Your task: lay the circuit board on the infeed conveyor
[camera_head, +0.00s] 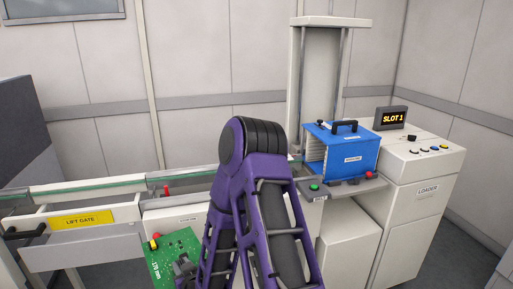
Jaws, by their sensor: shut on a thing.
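The green circuit board (160,262) is at the lower left, tilted and face towards me, with white print and a red and a yellow part at its upper left corner. My gripper (182,266) is shut on the board's right side; my purple arm hides part of that area. The conveyor (92,188), a long pale rail with a green strip, runs across the left behind the board. The board is in front of it and apart from its belt, as far as I can tell. My arm hides the conveyor's middle stretch.
A lift gate (83,221) with a yellow label and black handle stands at the left front of the conveyor. A blue magazine rack (350,154) sits on the loader (425,190) at right, beside a "SLOT 1" display (390,117). A tall column frame stands behind the rack.

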